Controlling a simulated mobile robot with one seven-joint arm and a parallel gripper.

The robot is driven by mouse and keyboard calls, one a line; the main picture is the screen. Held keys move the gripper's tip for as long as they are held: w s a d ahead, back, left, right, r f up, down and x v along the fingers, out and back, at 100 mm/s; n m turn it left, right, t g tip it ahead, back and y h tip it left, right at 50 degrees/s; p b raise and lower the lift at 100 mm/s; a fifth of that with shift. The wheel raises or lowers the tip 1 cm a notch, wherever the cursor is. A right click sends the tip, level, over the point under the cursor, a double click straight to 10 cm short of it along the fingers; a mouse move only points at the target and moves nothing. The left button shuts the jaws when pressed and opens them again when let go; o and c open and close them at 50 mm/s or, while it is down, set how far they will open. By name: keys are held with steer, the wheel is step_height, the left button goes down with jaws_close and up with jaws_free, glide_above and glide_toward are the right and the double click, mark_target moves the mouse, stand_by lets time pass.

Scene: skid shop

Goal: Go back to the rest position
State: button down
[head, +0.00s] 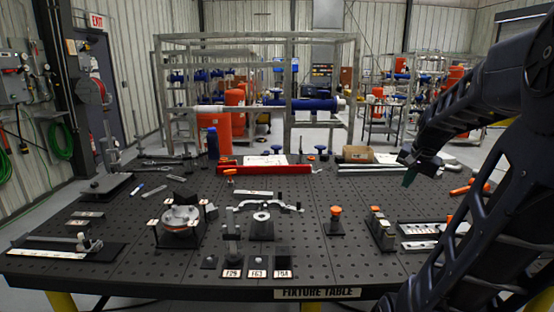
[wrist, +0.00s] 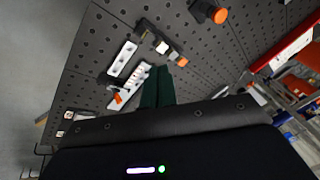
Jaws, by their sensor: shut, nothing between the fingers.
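My gripper (head: 408,178) hangs at the end of my black arm at the right of the head view, above the right part of the fixture table (head: 330,262). Its dark green fingers are together with nothing between them. In the wrist view the gripper (wrist: 158,82) shows as two green fingers side by side. The fingers appear apart from the table top and its parts.
An orange-knobbed fixture (head: 335,220), an orange-topped block (head: 380,230) and silver plates (head: 424,236) stand on the perforated table. A round metal part (head: 180,220) sits left. A red bar (head: 263,170) lies at the back. Racks stand behind.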

steer(key=s+a+n, duration=0.7)
steer(key=s+a, duration=0.4)
steer(key=a, duration=0.1)
steer(key=shift+f+t+h, duration=0.15)
steer(key=shift+t+h, duration=0.15)
steer(key=shift+h, duration=0.1)
stand_by(1.7)
